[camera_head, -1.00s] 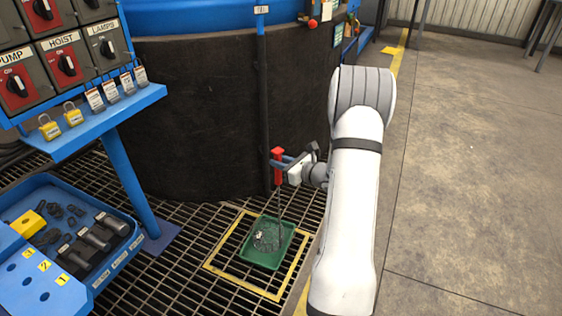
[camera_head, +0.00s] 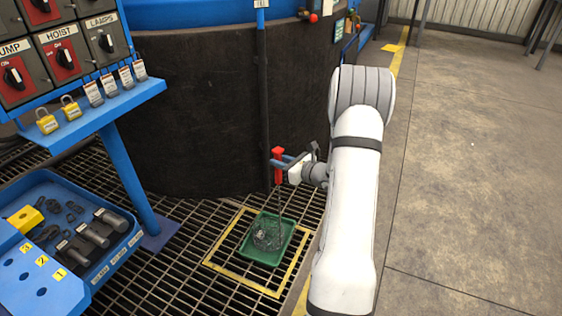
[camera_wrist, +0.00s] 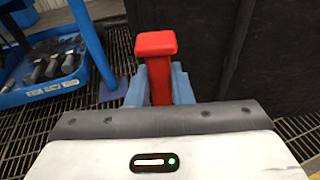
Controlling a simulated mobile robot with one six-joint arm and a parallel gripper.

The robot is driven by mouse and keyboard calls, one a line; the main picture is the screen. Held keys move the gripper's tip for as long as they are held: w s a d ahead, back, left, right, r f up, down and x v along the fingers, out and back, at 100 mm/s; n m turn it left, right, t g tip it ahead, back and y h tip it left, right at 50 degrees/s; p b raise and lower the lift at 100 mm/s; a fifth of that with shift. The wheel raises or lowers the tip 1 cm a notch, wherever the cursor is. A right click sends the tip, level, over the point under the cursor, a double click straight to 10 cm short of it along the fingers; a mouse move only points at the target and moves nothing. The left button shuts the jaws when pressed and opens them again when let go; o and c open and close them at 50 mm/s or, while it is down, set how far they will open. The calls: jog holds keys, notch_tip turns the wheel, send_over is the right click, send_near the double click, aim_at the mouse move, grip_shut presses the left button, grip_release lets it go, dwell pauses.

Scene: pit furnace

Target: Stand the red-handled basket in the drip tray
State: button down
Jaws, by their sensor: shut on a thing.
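My gripper (camera_head: 280,163) is shut on the upright red handle (camera_head: 278,175) of the basket. The wrist view also shows the red handle (camera_wrist: 158,70) between the blue-grey fingers (camera_wrist: 160,88). A thin dark rod runs down from the handle to the wire-mesh basket (camera_head: 268,236). The basket looks upright and overlaps the green drip tray (camera_head: 246,251) in the head view. I cannot tell whether it touches the tray floor. The basket body is hidden in the wrist view.
A yellow outline (camera_head: 222,272) surrounds the tray on the floor grating. A large dark cylindrical furnace wall (camera_head: 200,110) stands close behind. A blue bin (camera_head: 130,240) and switch panel (camera_head: 60,50) are at left. Open concrete floor (camera_head: 470,180) lies at right.

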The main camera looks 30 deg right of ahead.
jog(key=shift+f+b, duration=0.45)
jog(key=shift+f, duration=0.05)
dwell(0.4)
jog(key=c, duration=0.6)
grip_release()
jog(key=shift+s, duration=0.1)
dwell(0.3)
jog(key=p+v, duration=0.2)
jog(key=v, duration=0.9)
dwell(0.5)
dwell(0.4)
